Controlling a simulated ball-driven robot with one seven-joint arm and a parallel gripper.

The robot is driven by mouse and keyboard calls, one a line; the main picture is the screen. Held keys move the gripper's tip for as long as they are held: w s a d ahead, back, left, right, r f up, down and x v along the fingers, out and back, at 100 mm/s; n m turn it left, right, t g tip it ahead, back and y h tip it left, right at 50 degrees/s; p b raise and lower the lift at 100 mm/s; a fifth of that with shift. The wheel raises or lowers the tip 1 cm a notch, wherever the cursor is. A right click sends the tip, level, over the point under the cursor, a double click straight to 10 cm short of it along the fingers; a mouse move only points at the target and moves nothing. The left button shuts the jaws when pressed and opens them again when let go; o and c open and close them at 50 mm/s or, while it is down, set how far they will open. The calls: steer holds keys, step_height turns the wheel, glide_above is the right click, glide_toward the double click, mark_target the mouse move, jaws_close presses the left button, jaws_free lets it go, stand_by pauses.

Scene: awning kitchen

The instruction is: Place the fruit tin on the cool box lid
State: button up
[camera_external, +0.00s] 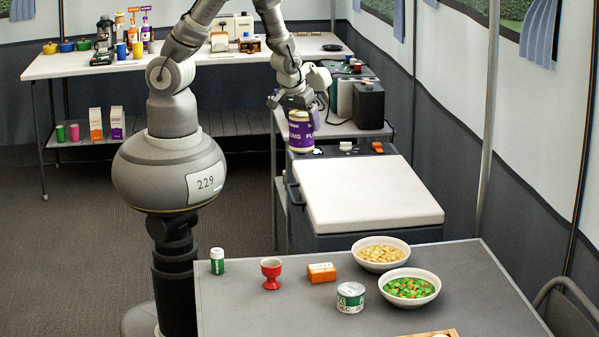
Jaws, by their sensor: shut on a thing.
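The fruit tin (301,132) is purple and cream with lettering that looks like "PLUMS". My gripper (296,104) is shut on its upper part from above, and the tin is upright. The cool box (350,238) is dark grey with a broad white lid (368,195), which is closed and bare. In the picture the tin is at the lid's far left corner. I cannot tell whether the tin's base touches anything. The gripper's fingertips are partly hidden against the tin.
The front table (250,310) holds a green-and-white tin (350,297), a red egg cup (271,273), an orange box (321,272) and two bowls, one of them with green and orange pieces (409,288). Small items and a dark container (367,104) stand behind the cool box.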

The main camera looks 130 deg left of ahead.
mark_target(306, 146)
steer(key=f, duration=0.8)
steer(key=shift+w+a+f, duration=0.15)
steer(key=shift+w+a, duration=0.1)
steer(key=shift+a, duration=0.1)
steer(key=shift+w+a+f+b, duration=0.75)
steer(key=shift+w+a, duration=0.75)
steer(key=shift+a, duration=0.55)
steer(key=shift+w+a+f+b, duration=0.8)
steer(key=shift+w+a, duration=0.75)
steer(key=shift+a, duration=0.45)
steer(key=shift+w+a+f+b, duration=0.6)
steer(key=shift+w+a+f, duration=0.3)
steer(key=shift+w+a, duration=0.9)
steer(key=shift+s+a, duration=0.25)
steer(key=shift+s, duration=0.05)
steer(key=shift+f, duration=0.15)
steer(key=o, duration=1.3)
steer(key=p+v, duration=0.5)
steer(key=v, duration=0.7)
steer(key=shift+d, duration=0.1)
